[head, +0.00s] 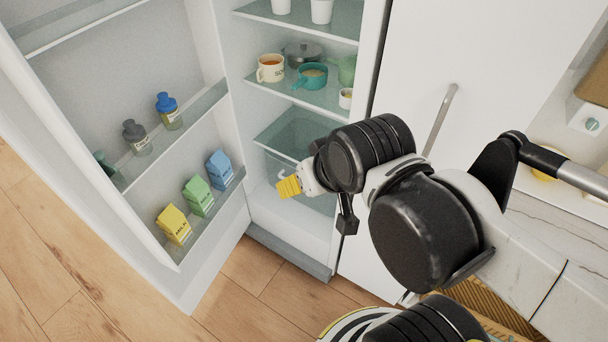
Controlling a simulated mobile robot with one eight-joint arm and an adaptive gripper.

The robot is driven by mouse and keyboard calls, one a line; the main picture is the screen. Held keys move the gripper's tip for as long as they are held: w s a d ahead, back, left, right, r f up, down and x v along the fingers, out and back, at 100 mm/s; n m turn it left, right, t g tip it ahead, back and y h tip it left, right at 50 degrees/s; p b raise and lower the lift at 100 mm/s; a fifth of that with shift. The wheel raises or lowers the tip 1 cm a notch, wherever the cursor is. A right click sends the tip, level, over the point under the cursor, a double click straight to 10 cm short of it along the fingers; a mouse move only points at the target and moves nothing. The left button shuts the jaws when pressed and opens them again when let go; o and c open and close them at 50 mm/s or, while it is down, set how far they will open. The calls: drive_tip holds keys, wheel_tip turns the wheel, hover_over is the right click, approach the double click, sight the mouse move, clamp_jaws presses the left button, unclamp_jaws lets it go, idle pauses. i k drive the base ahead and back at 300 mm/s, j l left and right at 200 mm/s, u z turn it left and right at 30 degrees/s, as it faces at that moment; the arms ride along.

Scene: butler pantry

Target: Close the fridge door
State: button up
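The fridge door (140,262) stands wide open on the left, its inner side with shelves facing me. Its racks hold yellow, green and blue milk cartons and several bottles. The open fridge compartment (290,222) is in the middle, with a mug, pots and bowls on its shelves. My gripper (290,186) is in front of the lower fridge shelves, right of the door and apart from it. A yellow part shows at its tip. My arm hides part of the gripper, so I cannot tell whether its fingers are open or shut.
A closed white door with a vertical handle (439,120) is right of the open compartment. A pale counter (575,190) is at the far right, with an appliance (588,117) on it. The wooden floor (60,270) is clear at the lower left.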

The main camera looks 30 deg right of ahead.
sight(72, 72)
drive_tip(key=i+j+z, duration=0.15)
drive_tip(key=j+z, duration=0.25)
drive_tip(key=j, duration=0.65)
drive_tip(key=j+z, duration=0.35)
drive_tip(key=j, duration=0.65)
drive_tip(key=j+z, duration=0.15)
drive_tip(key=j, duration=0.3)
drive_tip(key=j+z, duration=0.2)
drive_tip(key=j, duration=0.25)
drive_tip(key=j+z, duration=0.15)
drive_tip(key=j, duration=0.3)
drive_tip(key=k+j+z, duration=0.2)
drive_tip(key=j, duration=0.25)
drive_tip(key=j+z, duration=0.15)
drive_tip(key=j, duration=0.3)
drive_tip(key=k+j+z, duration=0.2)
drive_tip(key=j, duration=0.2)
drive_tip(key=k+j+z, duration=0.15)
drive_tip(key=j, duration=0.25)
drive_tip(key=k+l, duration=0.1)
drive_tip(key=k, duration=0.05)
